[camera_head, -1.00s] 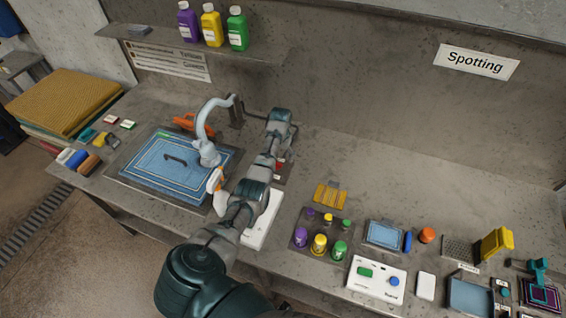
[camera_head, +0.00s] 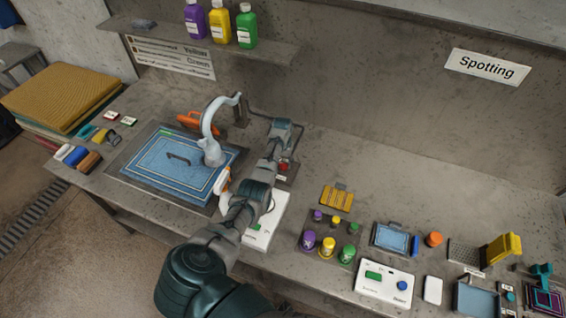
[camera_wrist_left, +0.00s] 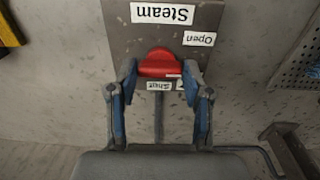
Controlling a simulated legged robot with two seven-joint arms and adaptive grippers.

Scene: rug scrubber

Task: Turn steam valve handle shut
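The steam valve has a red handle (camera_wrist_left: 160,63) on a grey plate with "Steam", "Open" and "Shut" labels; the view is upside down. My left gripper (camera_wrist_left: 160,76) has one blue-and-grey finger at each side of the handle. The fingertips sit very close to its sides; I cannot tell whether they press on it. The handle lies across the picture, with a small white mark at its lower right. In the head view my left gripper (camera_head: 283,150) reaches down to the valve at the back of the bench, where a bit of red (camera_head: 284,167) shows. My right gripper is out of view.
A blue rug (camera_head: 170,165) on a tray and a pale curved hose arm (camera_head: 208,125) stand left of my left arm. A white box (camera_head: 265,222) lies beside the arm. Several bottles and tools fill the bench's right side. A shelf (camera_head: 200,38) is above.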

